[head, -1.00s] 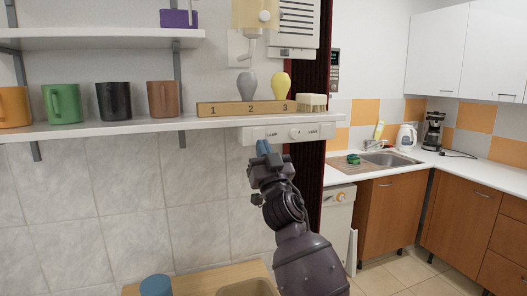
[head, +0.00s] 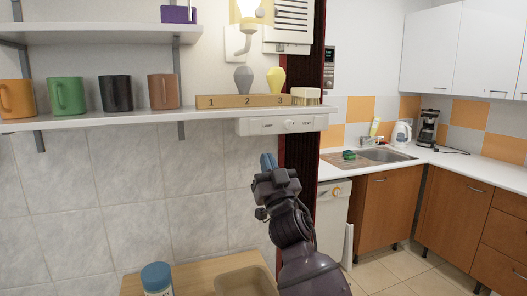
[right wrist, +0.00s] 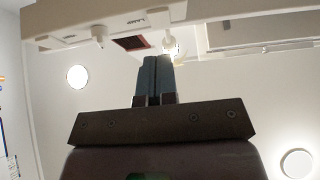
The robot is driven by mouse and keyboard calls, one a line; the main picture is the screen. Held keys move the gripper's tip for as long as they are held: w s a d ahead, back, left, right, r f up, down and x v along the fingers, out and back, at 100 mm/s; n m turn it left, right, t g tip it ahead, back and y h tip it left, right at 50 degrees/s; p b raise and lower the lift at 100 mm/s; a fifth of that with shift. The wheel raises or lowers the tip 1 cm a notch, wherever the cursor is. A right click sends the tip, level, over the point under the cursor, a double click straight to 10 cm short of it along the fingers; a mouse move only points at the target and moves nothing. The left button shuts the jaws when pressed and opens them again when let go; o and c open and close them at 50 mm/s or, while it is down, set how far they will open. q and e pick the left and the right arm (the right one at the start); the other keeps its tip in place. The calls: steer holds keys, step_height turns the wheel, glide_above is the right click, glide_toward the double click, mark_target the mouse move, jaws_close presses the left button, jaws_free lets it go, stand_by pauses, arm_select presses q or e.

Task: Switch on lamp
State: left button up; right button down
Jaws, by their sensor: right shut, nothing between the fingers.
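The wall lamp (head: 250,12) at the top of the head view has a bright, yellowish shade and looks lit. A white switch panel (head: 252,128) labelled LAMP and VENT is fixed under the shelf's right end, with small knobs on its front. The panel and its LAMP label also show at the top of the right wrist view (right wrist: 118,24). My right gripper (head: 268,161) is shut and empty, its blue fingertips below the panel and apart from it. Its fingers show side by side in the right wrist view (right wrist: 155,76). My left gripper is out of view.
The shelf (head: 150,115) holds several mugs, a numbered wooden block (head: 230,101) with grey and yellow bulb shapes, and a small pale block. A wooden counter (head: 200,268) with a blue-lidded jar (head: 157,278) is below. A dark red post (head: 299,190) stands right of the gripper.

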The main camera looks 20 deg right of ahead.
steer(key=shift+w+f+b+v, duration=0.1)
steer(key=shift+f+b+v, duration=0.05)
steer(key=shift+v, duration=0.75)
steer(key=shift+w+f+b+v, duration=0.15)
steer(key=shift+v, duration=0.7)
steer(key=shift+w+f+b+v, duration=0.1)
steer(key=shift+f+b+v, duration=0.1)
steer(key=shift+v, duration=0.7)
steer(key=shift+r, duration=0.1)
steer(key=s+d+f+n+g, duration=0.15)
steer(key=s+f+g, duration=0.25)
steer(key=f, duration=0.9)
steer(key=s+d+f+g, duration=0.2)
steer(key=s+f+g, duration=0.25)
steer(key=f, duration=0.95)
steer(key=s+d+f+g, duration=0.1)
steer(key=s+f+g, duration=0.1)
steer(key=s+f, duration=0.8)
steer(key=s+d+f+g+h, duration=0.1)
steer(key=s+d+f+g, duration=0.1)
steer(key=s+f, duration=0.7)
steer(key=s+m+g, duration=0.1)
steer(key=s, duration=0.3)
steer(key=shift+f, duration=0.35)
